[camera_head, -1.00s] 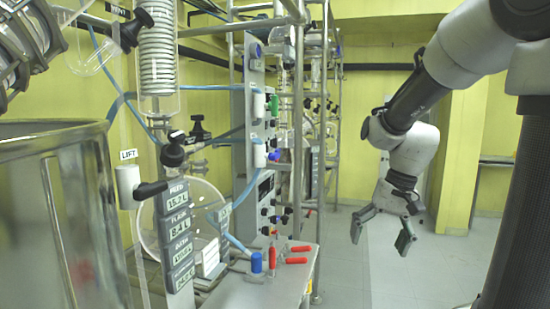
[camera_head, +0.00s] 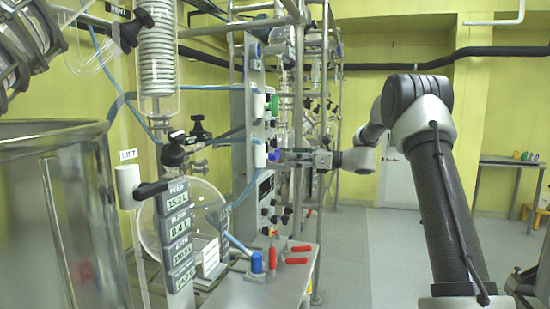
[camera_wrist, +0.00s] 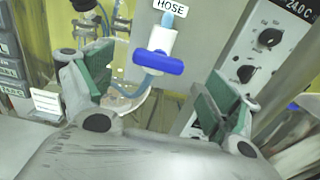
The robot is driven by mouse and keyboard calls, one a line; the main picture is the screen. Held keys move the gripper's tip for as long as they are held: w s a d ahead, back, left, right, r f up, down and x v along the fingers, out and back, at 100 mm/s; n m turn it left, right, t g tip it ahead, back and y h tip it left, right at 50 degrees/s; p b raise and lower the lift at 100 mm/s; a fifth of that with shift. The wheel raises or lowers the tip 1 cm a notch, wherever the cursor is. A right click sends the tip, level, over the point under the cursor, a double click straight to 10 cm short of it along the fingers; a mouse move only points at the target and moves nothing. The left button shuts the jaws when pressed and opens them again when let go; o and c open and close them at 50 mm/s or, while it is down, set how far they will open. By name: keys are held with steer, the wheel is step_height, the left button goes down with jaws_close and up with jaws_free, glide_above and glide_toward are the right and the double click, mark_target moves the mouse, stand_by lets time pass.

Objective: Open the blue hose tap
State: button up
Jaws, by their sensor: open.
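The hose tap has a white body (camera_wrist: 160,42) and a blue handle (camera_wrist: 158,62), below a HOSE label, in the wrist view. The handle lies roughly crosswise, tilted slightly down to the right. In the head view the tap's white body (camera_head: 260,155) shows on the grey panel, and its blue handle (camera_head: 273,157) is partly covered by my gripper. My gripper (camera_head: 284,157) is at the tap. In the wrist view my gripper (camera_wrist: 156,85) is open, with one green-padded finger on each side of the handle. The fingers look apart from it.
A similar white tap with a green handle (camera_head: 273,104) sits above on the same panel. A grey panel with black knobs (camera_wrist: 262,50) stands to the right. Below is a bench (camera_head: 260,292) with red handles (camera_head: 297,261) and a blue cylinder (camera_head: 257,262). A metal frame stands close by.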

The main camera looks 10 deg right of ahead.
mark_target(278, 156)
steer(key=x, duration=0.6)
steer(key=shift+w+a, duration=0.15)
steer(key=shift+a, duration=0.2)
steer(key=shift+c, duration=0.3)
steer(key=c, duration=1)
